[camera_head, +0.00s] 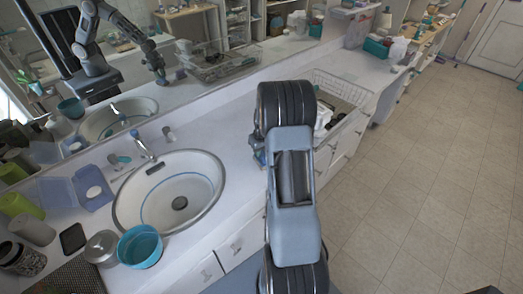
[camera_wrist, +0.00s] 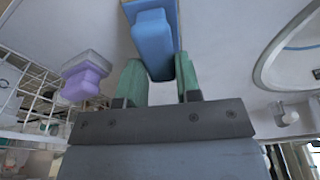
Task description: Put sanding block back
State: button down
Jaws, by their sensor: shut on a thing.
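My gripper (camera_wrist: 162,82) is shut on a blue block (camera_wrist: 152,40), which I take to be the sanding block. Its handle part sits between the green fingertips, and a flat, wider base edged in tan shows behind it. In the head view my arm hides most of the gripper; a small bit of blue (camera_head: 258,158) shows at the arm's left edge, over the counter. Whether the block touches the counter I cannot tell. A purple-handled grey block (camera_wrist: 85,78) of similar shape stands apart, left of my fingers in the wrist view.
A white wire basket (camera_wrist: 38,92) is left in the wrist view and behind my arm in the head view (camera_head: 341,88). The sink (camera_head: 180,203) lies left of my arm, with a faucet (camera_head: 144,149). The mirror (camera_head: 215,70) runs along the counter's back. Cups and bins crowd the far left.

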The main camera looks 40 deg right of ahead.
jog(key=c, duration=0.7)
grip_release()
jog(key=shift+c, duration=0.2)
jog(key=shift+r, duration=0.2)
jog(key=shift+s+a+r+p, duration=0.1)
jog(key=shift+s+r+p, duration=0.1)
jog(key=shift+r+p, duration=0.85)
jog(key=shift+s+d+r+p, duration=0.1)
jog(key=shift+s+r+p, duration=0.3)
jog(key=shift+r, duration=1.1)
jog(key=shift+s+a+r+p, duration=0.1)
jog(key=shift+r+p, duration=0.8)
jog(key=shift+r, duration=0.35)
notch_tip(320, 180, up, 14)
jog(key=s+b, duration=0.2)
jog(key=shift+a+f, duration=0.15)
jog(key=shift+f, duration=0.05)
